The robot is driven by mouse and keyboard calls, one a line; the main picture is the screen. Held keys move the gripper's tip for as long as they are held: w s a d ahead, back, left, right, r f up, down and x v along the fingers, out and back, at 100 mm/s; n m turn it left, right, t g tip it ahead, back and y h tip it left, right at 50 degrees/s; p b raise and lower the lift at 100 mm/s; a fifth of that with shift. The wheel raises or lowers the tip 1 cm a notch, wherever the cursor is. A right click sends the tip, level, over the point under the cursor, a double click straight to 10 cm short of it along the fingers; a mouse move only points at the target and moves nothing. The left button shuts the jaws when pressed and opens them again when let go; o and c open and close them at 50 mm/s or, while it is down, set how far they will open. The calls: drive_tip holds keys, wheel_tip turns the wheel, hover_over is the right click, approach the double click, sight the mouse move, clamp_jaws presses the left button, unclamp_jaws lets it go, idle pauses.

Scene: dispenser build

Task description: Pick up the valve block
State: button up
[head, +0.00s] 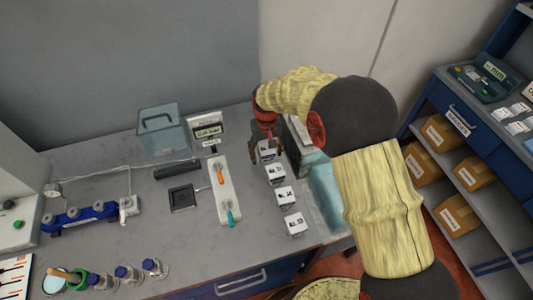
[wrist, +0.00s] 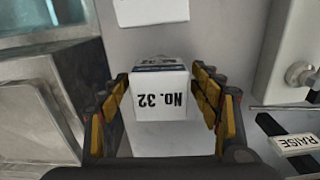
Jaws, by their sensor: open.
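A small block (wrist: 161,98) with a white label reading "NO. 32", upside down in the wrist view, sits between the two fingers of my gripper (wrist: 160,112). I cannot confirm from its label that it is the valve block. The fingers are open, one on each side of it, and no firm contact shows. In the head view my gripper (head: 264,143) is at the far end of a row of white-labelled blocks, over the farthest one (head: 267,153), which it partly hides.
More labelled blocks (head: 285,197) stand in a row toward the front. Left of them is a pale base with orange and teal handles (head: 224,190). A clear bin (head: 325,190) is at the right, and a clear box (head: 161,130) and a display (head: 207,131) are at the back.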

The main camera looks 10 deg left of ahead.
drive_tip(key=shift+c, duration=0.9)
drive_tip(key=c, duration=1.5)
